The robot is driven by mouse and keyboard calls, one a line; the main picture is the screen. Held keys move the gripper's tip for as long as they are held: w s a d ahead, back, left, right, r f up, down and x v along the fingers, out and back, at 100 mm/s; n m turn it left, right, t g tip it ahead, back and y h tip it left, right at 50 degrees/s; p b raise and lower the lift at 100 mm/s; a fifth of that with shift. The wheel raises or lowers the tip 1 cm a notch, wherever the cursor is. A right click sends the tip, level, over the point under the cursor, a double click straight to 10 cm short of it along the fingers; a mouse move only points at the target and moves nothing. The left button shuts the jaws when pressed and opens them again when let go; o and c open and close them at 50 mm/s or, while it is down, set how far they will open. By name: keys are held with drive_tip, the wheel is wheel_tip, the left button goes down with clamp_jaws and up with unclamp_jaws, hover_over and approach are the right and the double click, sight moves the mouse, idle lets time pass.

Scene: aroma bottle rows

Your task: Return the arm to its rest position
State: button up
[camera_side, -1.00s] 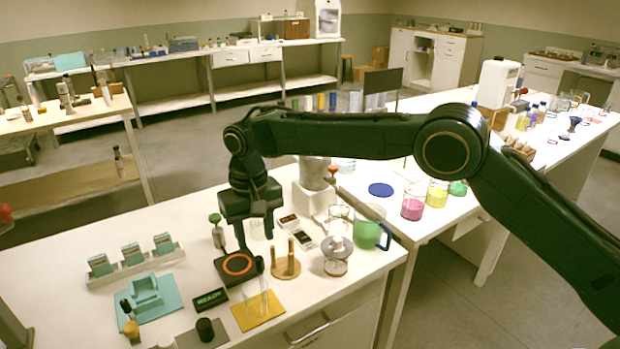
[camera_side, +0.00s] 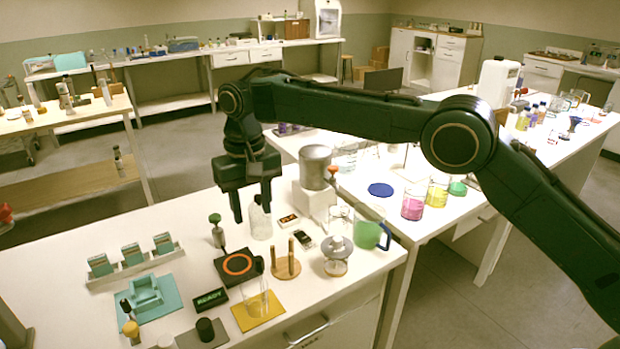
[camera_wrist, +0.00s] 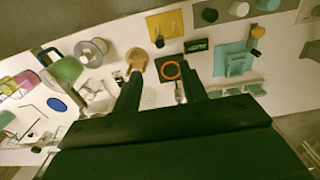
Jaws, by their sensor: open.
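My gripper (camera_side: 252,212) is dark green and hangs from the raised arm over the back part of the near bench (camera_side: 200,210). Its two fingers point down and stand apart, with nothing held between them. It also shows from above in the wrist view (camera_wrist: 160,92), with the fingers spread.
A wooden peg stand (camera_side: 286,268), a beaker on a yellow mat (camera_side: 248,318) and a green-filled jug (camera_side: 368,230) stand nearby. A white device with a grey cylinder (camera_side: 316,185) is right of the gripper. A teal holder (camera_side: 147,292) and a small rack (camera_side: 132,262) are front left.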

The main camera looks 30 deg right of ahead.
drive_tip(key=s+d+r+t, duration=0.3)
drive_tip(key=s+d+r, duration=1)
drive_tip(key=d+r, duration=0.4)
drive_tip(key=s+d+f+t, duration=0.1)
drive_tip(key=s+d, duration=0.3)
drive_tip(key=s, duration=0.4)
drive_tip(key=s+d+f, duration=0.3)
drive_tip(key=s+f, duration=0.1)
drive_tip(key=s, duration=0.4)
drive_tip(key=s+d+f+t, duration=0.1)
drive_tip(key=s+d, duration=0.3)
drive_tip(key=s, duration=0.4)
drive_tip(key=shift+s+d+f+t, duration=0.3)
drive_tip(key=shift+d+f, duration=0.05)
drive_tip(key=shift+f, duration=0.45)
